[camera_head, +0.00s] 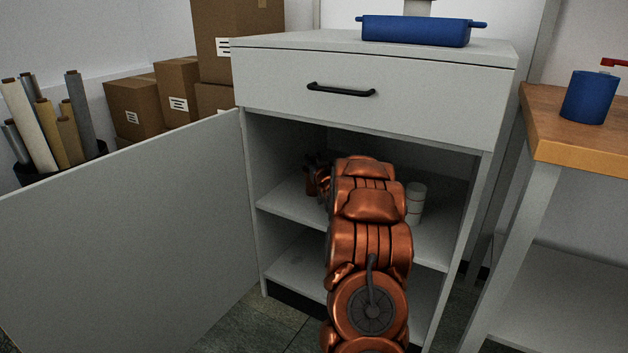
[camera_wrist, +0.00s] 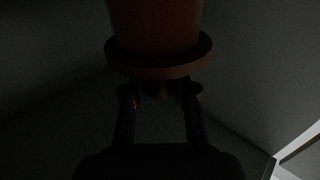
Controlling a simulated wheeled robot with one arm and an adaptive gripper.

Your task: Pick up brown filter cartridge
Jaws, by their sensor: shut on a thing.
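The brown filter cartridge (camera_wrist: 155,25) fills the top middle of the dark wrist view, with a wide round flange (camera_wrist: 160,65) at its near end. My gripper (camera_wrist: 160,97) is just below the flange, its two dark fingers on either side of a small stub there. It is shut on the cartridge at that end. The far end of the cartridge is out of the picture. In the head view my orange arm reaches into the open cabinet (camera_head: 375,62) and hides the cartridge and most of my gripper.
A white cylinder (camera_head: 416,203) stands on the upper shelf (camera_head: 285,205), right of my arm. The cabinet door (camera_head: 130,235) is swung open to the left. A closed drawer (camera_head: 420,100) is above the opening. A wooden-topped bench (camera_head: 575,150) stands at the right.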

